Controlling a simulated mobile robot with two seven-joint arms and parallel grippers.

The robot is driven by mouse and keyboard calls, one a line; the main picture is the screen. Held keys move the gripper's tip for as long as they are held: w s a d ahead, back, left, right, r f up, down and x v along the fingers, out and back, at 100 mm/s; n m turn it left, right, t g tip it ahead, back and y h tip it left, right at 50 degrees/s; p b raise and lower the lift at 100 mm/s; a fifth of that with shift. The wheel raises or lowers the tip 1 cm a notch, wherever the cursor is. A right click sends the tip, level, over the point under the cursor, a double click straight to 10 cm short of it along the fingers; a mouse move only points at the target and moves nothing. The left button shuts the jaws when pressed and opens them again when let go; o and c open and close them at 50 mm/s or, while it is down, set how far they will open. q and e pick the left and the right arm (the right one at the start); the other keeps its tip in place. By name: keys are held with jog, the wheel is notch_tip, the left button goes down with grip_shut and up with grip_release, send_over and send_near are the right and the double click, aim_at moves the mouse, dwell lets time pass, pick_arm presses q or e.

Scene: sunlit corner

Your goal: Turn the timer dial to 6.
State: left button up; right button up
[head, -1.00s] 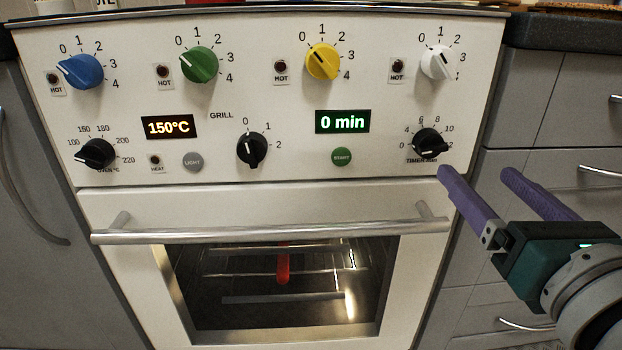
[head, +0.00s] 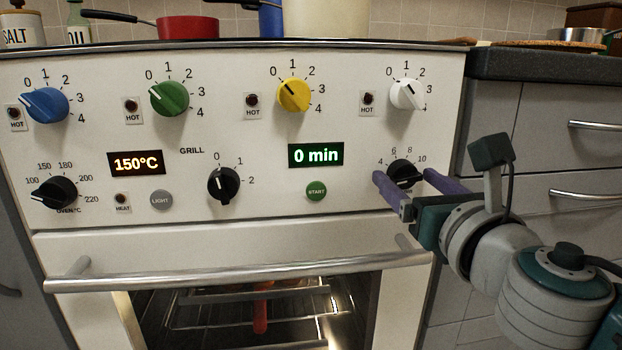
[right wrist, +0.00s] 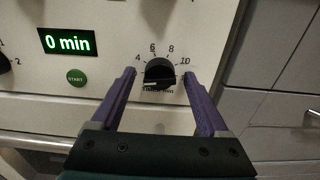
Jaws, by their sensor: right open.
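The black timer dial (head: 404,173) is at the lower right of the white stove panel, with numbers around it. It also shows in the right wrist view (right wrist: 159,72), below the marks 4 to 10. The timer display (head: 316,155) reads 0 min. My right gripper (head: 402,176) is open, its two purple fingers on either side of the dial. In the right wrist view the fingertips (right wrist: 159,73) straddle the dial with gaps on both sides. The dial's lower part and its label are partly covered in the head view. My left gripper is not in view.
A green START button (head: 316,190) and a black grill dial (head: 223,183) lie left of the timer dial. The oven door handle (head: 240,270) runs below the panel. Blue, green, yellow and white knobs line the top. Grey drawers (head: 560,150) stand at the right.

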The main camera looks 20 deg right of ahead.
grip_shut()
dwell(0.6)
